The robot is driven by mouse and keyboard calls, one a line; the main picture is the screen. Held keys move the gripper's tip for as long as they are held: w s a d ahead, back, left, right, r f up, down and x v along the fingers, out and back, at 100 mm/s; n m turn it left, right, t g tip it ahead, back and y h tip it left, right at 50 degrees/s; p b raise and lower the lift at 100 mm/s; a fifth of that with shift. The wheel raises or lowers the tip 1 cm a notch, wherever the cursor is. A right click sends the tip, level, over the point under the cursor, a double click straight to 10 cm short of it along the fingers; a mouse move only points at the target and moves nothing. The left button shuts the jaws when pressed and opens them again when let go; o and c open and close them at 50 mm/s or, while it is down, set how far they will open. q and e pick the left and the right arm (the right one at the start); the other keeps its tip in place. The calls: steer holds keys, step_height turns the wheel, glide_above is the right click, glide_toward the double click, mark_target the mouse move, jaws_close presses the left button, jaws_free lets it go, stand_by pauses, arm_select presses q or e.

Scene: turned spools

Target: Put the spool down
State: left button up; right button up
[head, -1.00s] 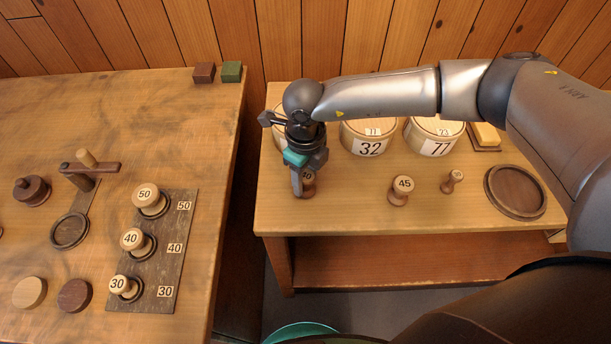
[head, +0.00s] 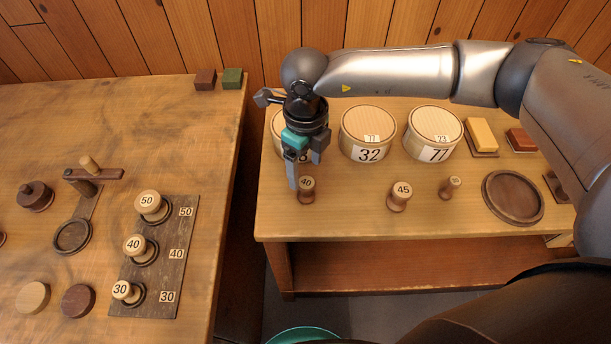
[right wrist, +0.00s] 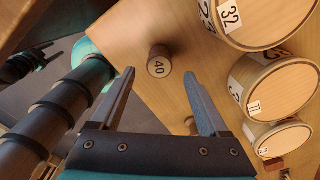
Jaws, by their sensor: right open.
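The small turned spool marked 40 (head: 306,190) stands upright on the right-hand table, dark at its waist with a pale top. My right gripper (head: 305,170) is open and empty just above and behind it. In the right wrist view the spool (right wrist: 159,63) shows beyond the open fingertips (right wrist: 160,80), apart from both fingers.
Spools marked 45 (head: 401,196) and a smaller one (head: 450,187) stand to the right, near a round dark tray (head: 513,197). Drums marked 32 (head: 368,135) and 77 (head: 433,134) stand behind. The left table holds a board (head: 182,226) with spools 50, 40 and 30.

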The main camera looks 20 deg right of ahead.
mark_target(306, 182)
steer(key=shift+r, duration=2.75)
